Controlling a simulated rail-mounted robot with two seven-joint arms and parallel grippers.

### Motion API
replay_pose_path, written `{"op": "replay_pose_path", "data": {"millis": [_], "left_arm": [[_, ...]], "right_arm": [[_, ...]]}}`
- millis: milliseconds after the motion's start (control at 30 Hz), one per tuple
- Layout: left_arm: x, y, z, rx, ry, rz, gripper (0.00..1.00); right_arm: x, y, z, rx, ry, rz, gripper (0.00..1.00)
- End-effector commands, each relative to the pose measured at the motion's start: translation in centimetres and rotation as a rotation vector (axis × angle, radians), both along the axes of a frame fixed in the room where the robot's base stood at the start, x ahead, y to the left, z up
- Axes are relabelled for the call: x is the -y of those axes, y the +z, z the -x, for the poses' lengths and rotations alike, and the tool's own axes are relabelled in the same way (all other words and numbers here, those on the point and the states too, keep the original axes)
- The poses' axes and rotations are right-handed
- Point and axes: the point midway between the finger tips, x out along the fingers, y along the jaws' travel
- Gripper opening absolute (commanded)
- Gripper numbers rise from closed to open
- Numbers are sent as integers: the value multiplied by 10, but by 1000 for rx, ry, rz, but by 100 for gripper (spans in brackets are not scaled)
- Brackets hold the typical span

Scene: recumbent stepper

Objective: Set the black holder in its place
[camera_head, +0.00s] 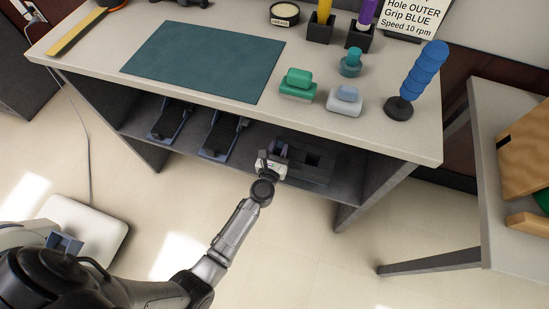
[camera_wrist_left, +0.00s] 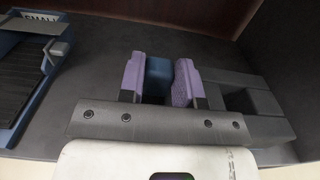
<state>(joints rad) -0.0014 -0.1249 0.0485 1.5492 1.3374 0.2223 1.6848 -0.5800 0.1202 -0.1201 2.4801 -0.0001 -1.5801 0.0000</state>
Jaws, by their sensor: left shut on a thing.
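My left gripper (camera_head: 276,153) reaches into the shelf under the bench. In the left wrist view its two purple pads (camera_wrist_left: 160,82) are closed on a dark blue block (camera_wrist_left: 158,72). I cannot tell whether this block is part of a black holder. A dark grey piece with square openings (camera_wrist_left: 264,101) lies just right of the pads; it also shows on the shelf in the head view (camera_head: 328,162). Two black cup holders, one with a yellow handle (camera_head: 318,30) and one with a purple handle (camera_head: 357,40), stand on the bench top. My right gripper is out of view.
Two blue-framed black pedals (camera_head: 171,120) (camera_head: 220,135) lie on the shelf to the left. The bench top carries a green mat (camera_head: 205,60), green and white blocks (camera_head: 298,84) (camera_head: 345,100) and a blue grip (camera_head: 418,72). A side table (camera_head: 492,190) stands at right.

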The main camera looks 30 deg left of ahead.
Motion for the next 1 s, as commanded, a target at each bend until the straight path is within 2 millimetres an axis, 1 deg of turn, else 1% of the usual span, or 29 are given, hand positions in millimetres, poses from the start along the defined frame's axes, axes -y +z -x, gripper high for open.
{"op": "replay_pose_path", "data": {"millis": [33, 200, 433, 467, 500, 600, 800, 1000], "left_arm": [[-2, 0, -8, 3, 0, 0, 0], [-8, 0, -29, 2, 1, 0, 0], [-15, 0, -54, 2, 1, 0, 0], [-14, -8, -52, -1, 0, 0, 0], [-14, -13, -52, -1, 0, 0, 0], [-14, -18, -52, 0, 0, 0, 0], [-14, -24, -52, 1, 0, 1, 0], [-14, -25, -52, 1, 1, 1, 0]], "right_arm": [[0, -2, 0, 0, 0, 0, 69], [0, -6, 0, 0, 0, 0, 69], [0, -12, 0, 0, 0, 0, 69], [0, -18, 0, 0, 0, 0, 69], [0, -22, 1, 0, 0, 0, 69], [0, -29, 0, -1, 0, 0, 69], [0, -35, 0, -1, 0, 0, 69], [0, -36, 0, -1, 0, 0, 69]]}}
